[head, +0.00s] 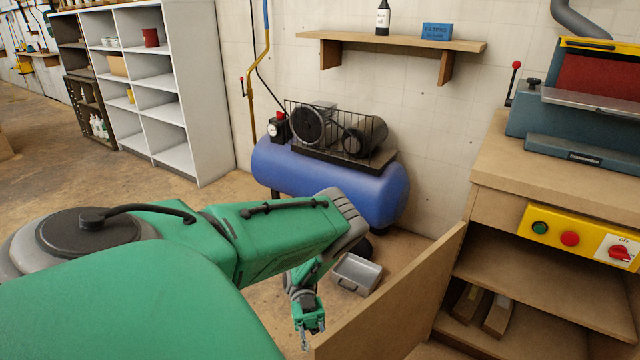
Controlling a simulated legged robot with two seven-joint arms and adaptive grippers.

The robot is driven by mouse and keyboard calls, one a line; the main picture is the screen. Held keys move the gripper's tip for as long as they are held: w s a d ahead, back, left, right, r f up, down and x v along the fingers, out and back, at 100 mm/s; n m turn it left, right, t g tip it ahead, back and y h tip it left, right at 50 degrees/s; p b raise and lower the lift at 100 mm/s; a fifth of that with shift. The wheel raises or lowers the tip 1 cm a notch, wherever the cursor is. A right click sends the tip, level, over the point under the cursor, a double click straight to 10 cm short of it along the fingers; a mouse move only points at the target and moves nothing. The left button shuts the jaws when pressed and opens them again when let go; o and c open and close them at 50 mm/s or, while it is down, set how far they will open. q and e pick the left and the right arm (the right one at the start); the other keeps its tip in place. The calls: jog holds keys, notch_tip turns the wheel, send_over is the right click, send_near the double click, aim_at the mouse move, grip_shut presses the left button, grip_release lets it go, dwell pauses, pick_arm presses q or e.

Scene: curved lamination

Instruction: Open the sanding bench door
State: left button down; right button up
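The sanding bench (560,184) stands at the right in the head view, with a wooden top and open shelves below. Its wooden door (405,295) stands swung out from the cabinet's left side toward me, and the shelf space behind it is exposed. My green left arm comes in from the left. My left gripper (312,340) points down just left of the door's near end and looks open and empty. Whether it touches the door, I cannot tell. No handle shows on the visible door face. My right gripper is not in view.
A blue air compressor (330,185) stands against the wall, with a grey tray (357,273) on the floor in front. A sander (590,95) and a yellow switch panel (570,236) are on the bench. White shelves (185,100) stand at the left.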

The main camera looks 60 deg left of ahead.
pick_arm(q)
jog(key=c, duration=1.6)
grip_release()
jog(key=shift+w+d, duration=0.2)
jog(key=shift+w, duration=0.1)
jog(key=shift+a, duration=0.1)
jog(key=v, duration=0.7)
jog(key=shift+w+a, duration=0.15)
jog(key=shift+f, duration=0.1)
